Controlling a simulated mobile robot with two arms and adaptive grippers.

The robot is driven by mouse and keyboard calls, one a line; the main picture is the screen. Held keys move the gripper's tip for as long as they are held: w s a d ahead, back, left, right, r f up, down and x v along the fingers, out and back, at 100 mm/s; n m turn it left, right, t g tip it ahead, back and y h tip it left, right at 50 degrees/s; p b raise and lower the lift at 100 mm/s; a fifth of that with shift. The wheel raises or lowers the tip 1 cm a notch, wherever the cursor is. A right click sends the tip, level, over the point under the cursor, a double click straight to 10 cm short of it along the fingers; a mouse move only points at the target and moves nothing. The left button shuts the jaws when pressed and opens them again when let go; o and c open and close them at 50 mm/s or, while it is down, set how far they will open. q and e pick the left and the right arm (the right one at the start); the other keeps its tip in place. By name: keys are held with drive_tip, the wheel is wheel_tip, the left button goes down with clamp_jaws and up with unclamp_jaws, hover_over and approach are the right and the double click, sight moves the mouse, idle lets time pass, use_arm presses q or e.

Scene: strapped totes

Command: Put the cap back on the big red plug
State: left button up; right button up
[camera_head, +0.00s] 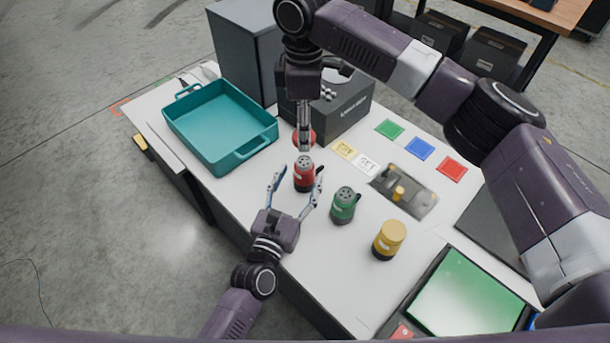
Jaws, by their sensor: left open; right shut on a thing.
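The big red plug (304,178) stands upright on the white table, its dark-holed top face bare. My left gripper (298,176) is open, with one finger on each side of the red plug; I cannot tell whether either finger touches it. My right gripper (304,146) points down from above, just behind the red plug as seen here. It is shut on the red cap (312,138), which is partly hidden by the fingers. The cap is apart from the plug's top in this view; its exact height is unclear.
A green plug (343,207) and a yellow plug (389,238) stand to the right. A teal tray (222,163) is at the left, a dark box (345,118) behind. Coloured cards and a grey plate (417,203) lie at the right. A green screen (466,292) is at lower right.

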use_arm(q)
drive_tip(key=shift+x, duration=2)
clamp_jaws()
